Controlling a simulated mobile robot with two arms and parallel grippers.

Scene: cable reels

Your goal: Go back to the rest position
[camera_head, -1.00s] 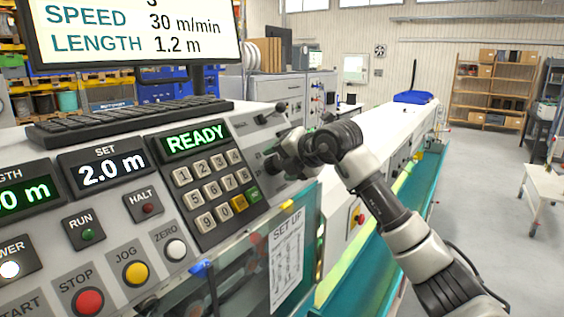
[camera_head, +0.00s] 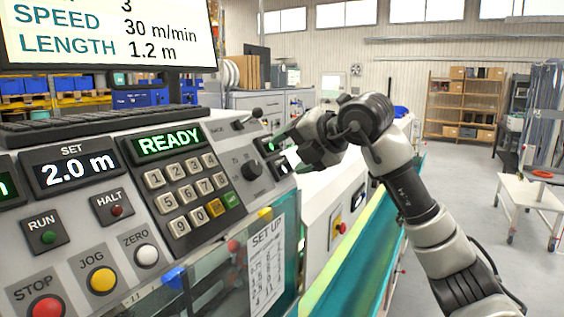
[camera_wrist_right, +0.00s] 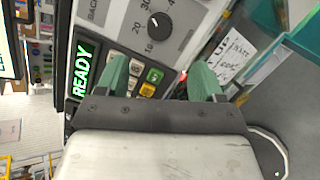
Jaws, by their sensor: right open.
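My right gripper (camera_head: 278,152) is in front of the right end of the control panel (camera_head: 215,128), just right of the black rotary knob (camera_head: 252,169). Its arm rises from the lower right and bends at the wrist. In the right wrist view, the two green fingers (camera_wrist_right: 161,78) stand wide apart with nothing between them. The knob (camera_wrist_right: 158,26) shows clear ahead of the fingers. The green READY display (camera_wrist_right: 82,70) and part of the keypad (camera_wrist_right: 151,76) are also in that view. My left gripper is in neither view.
The keypad (camera_head: 190,193), a red stop button (camera_head: 46,307) and a small lever (camera_head: 257,113) are on the panel. A monitor (camera_head: 110,35) stands above. A white table (camera_head: 535,195) and shelves (camera_head: 465,105) are to the right, with open floor between.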

